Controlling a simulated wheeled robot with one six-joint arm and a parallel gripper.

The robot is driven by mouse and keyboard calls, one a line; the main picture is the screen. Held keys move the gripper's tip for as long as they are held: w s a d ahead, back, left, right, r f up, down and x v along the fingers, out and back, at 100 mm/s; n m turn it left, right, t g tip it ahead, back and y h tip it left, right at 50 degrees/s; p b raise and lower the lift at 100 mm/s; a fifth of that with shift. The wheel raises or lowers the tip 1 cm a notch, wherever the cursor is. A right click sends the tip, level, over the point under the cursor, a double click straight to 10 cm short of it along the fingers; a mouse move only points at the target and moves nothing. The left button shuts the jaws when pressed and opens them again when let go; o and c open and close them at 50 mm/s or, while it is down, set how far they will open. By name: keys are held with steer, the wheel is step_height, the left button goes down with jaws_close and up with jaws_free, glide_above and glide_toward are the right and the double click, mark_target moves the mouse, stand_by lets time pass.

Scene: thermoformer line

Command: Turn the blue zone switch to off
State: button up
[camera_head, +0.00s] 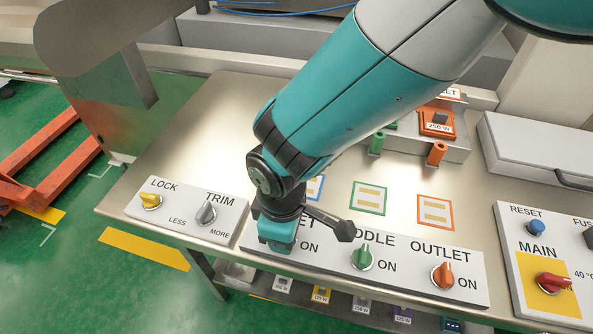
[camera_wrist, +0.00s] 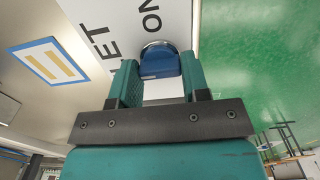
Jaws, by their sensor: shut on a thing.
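The blue zone switch (camera_wrist: 160,60) is a round blue knob on a white panel (camera_head: 318,262). In the wrist view it sits between my fingertips, with "ON" and part of a word ending in "LET" printed beside it. My gripper (camera_head: 276,238) points down at the left end of the panel and hides the switch in the head view. In the wrist view my gripper (camera_wrist: 161,76) is shut on the knob with a teal finger on each side. Which mark the knob points at is hidden.
A green knob (camera_head: 363,257) and an orange knob (camera_head: 443,274) stand right of the gripper on the same panel. A LOCK and TRIM panel (camera_head: 178,210) lies left. A MAIN panel with a red knob (camera_head: 553,283) lies right.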

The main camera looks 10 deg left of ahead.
steer(key=shift+a+r, duration=0.1)
steer(key=o, duration=0.9)
step_height(320, 180, up, 17)
steer(key=b, duration=0.3)
steer(key=shift+r, duration=0.15)
steer(key=w+d+r+m+y, duration=0.1)
steer(key=d+m, duration=0.2)
steer(key=d, duration=0.5)
steer(key=d+r+m+y, duration=0.1)
steer(key=d+r+m, duration=0.1)
steer(key=d, duration=0.5)
steer(key=s+d+m, duration=0.1)
steer(key=s+d, duration=0.1)
steer(key=s+d+m+y, duration=0.1)
steer(key=d+m, duration=0.1)
steer(key=d, duration=0.1)
steer(key=s+d+m+y, duration=0.1)
steer(key=s+d+m, duration=0.1)
steer(key=shift+s+d+f, duration=0.3)
steer(key=shift+d+f, duration=0.05)
steer(key=shift+d, duration=0.05)
